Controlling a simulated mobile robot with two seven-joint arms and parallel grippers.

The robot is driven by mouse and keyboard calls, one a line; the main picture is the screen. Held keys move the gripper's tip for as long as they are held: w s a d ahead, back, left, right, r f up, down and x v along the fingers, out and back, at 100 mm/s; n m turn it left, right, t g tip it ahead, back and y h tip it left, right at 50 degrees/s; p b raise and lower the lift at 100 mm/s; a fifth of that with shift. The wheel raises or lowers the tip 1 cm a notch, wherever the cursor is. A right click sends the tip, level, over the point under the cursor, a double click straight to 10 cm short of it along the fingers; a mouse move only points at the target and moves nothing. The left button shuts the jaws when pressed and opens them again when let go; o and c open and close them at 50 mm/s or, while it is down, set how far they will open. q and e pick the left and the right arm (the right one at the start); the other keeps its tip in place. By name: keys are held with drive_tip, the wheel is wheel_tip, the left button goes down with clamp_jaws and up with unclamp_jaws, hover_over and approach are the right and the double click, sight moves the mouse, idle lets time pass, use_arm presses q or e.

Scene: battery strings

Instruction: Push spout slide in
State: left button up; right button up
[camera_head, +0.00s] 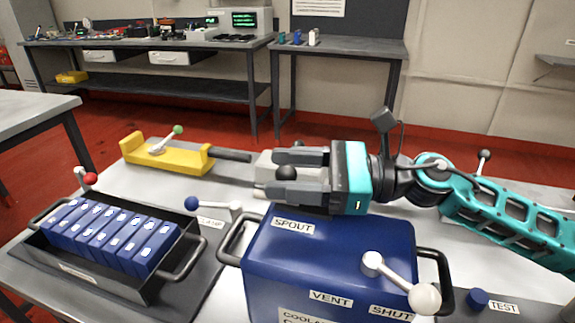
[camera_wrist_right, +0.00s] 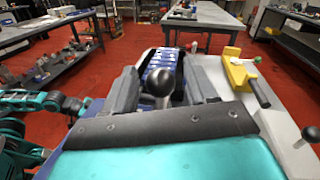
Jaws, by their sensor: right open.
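A blue box (camera_head: 330,250) with a SPOUT label (camera_head: 293,225) stands at the front of the bench. At its back edge, above the label, is a black ball knob (camera_head: 286,173) with pale grey parts (camera_head: 266,166) beside it. My right gripper (camera_head: 272,173) reaches in from the right over the box's back edge. Its jaws are open, with one finger on each side of the knob. In the right wrist view the knob (camera_wrist_right: 160,82) shows between the two fingers (camera_wrist_right: 161,70), with gaps. Contact cannot be told. The gripper hides most of the spout slide.
A black tray (camera_head: 75,268) of blue cells stands left, with a blue-knobbed CLAMP lever (camera_head: 215,206) beside it. A yellow fixture (camera_head: 165,155) lies behind. A white-knobbed lever (camera_head: 400,283) rises on the box's right. A black-knobbed lever (camera_head: 484,157) stands back right.

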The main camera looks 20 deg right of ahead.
drive_tip(key=shift+a, duration=0.2)
clamp_jaws()
idle(0.5)
